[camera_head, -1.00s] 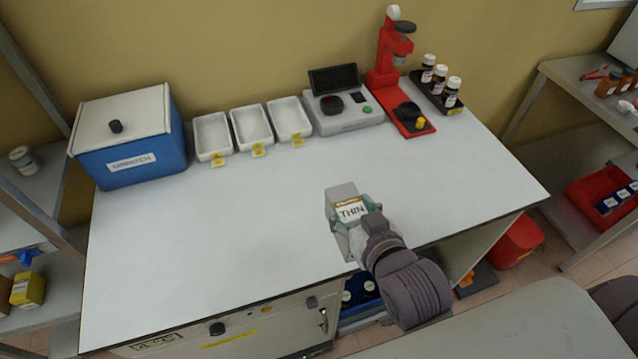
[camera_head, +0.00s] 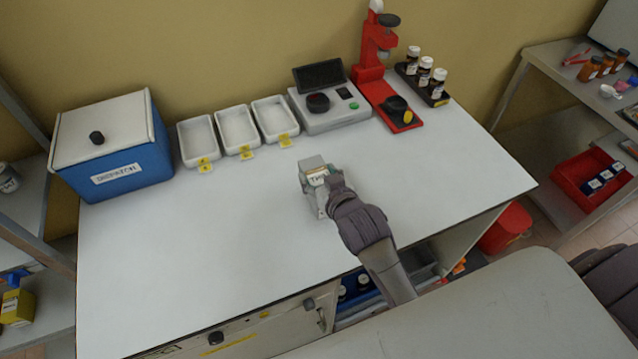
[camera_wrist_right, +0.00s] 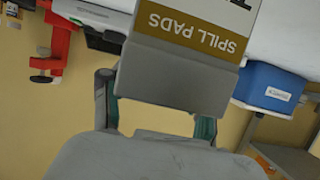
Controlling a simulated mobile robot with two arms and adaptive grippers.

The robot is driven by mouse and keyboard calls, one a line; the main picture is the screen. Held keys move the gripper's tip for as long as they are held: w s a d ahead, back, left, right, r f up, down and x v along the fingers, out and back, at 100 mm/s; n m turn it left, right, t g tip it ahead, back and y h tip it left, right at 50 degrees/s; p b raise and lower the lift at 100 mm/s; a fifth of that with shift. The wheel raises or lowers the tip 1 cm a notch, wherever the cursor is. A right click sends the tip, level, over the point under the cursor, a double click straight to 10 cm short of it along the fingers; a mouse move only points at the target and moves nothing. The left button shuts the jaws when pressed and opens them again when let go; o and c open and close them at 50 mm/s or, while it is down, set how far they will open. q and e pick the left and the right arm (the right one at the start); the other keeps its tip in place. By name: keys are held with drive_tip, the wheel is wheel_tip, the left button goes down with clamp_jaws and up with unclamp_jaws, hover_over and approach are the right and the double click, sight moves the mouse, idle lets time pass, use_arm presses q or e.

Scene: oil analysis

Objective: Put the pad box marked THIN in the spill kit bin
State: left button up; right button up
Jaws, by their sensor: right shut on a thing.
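The pad box (camera_head: 317,176) is a small box with a white label, held above the middle of the white bench; THIN on its label is hard to read now. In the right wrist view the box (camera_wrist_right: 185,80) fills the upper middle, with SPILL PADS upside down on a brown band. My right gripper (camera_head: 322,193) is shut on it; its fingers (camera_wrist_right: 158,112) are on both sides of the box. A red bin (camera_head: 505,228) stands low at the bench's right end; I cannot read a spill kit marking. My left gripper is not in view.
A blue lidded box (camera_head: 130,170), several white trays (camera_head: 237,130), a grey instrument (camera_head: 330,110) and a red stand (camera_head: 372,75) line the back of the bench (camera_head: 200,250). Bottles stand in a black rack. A red tray (camera_head: 570,185) sits on the right shelf. The bench front is clear.

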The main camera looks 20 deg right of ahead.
drive_tip(key=shift+s+f, duration=0.15)
drive_tip(key=shift+f, duration=1.7)
drive_tip(key=o, duration=1.3)
